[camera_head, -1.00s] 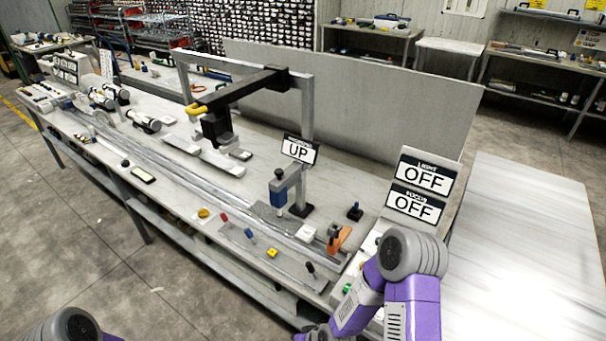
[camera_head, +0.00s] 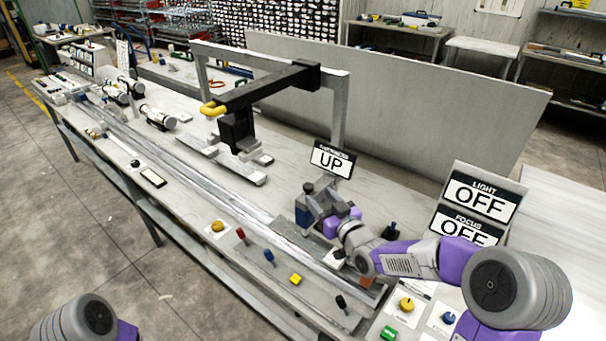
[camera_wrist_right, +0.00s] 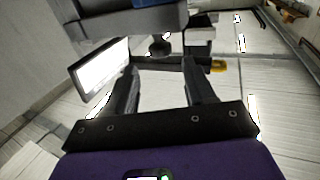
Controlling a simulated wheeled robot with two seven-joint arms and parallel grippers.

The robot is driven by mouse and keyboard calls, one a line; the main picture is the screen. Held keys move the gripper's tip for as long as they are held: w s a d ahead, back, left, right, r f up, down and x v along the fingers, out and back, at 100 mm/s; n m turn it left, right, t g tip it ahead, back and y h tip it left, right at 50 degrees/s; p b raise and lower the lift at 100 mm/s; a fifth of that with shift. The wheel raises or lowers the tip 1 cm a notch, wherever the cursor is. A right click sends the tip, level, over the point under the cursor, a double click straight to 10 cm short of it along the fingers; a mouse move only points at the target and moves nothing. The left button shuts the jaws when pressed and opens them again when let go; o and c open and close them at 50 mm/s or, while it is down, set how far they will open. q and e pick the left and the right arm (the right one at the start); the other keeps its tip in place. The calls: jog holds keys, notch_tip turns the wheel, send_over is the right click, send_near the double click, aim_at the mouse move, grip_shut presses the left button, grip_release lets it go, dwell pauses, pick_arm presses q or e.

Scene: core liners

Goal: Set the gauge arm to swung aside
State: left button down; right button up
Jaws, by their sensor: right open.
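A long black arm (camera_head: 255,90) with a yellow grip (camera_head: 213,109) reaches left from the top of a grey frame, over the bench; I take it as the gauge arm. A black block hangs below it. In the right wrist view the yellow grip (camera_wrist_right: 218,66) shows beyond the fingers, to the right. Contact cannot be told. My left gripper is out of view.
An UP sign (camera_head: 331,160) stands close behind my right gripper. LIGHT and FOCUS signs reading OFF (camera_head: 480,197) stand at the right. Coloured knobs (camera_head: 269,256) line the front edge. A grey panel (camera_head: 420,110) closes the back. A metal rail (camera_head: 225,205) runs along the bench.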

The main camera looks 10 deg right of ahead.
aim_at(311, 189)
jog(key=shift+x, duration=3.4)
jog(key=shift+a, duration=0.15)
grip_shut()
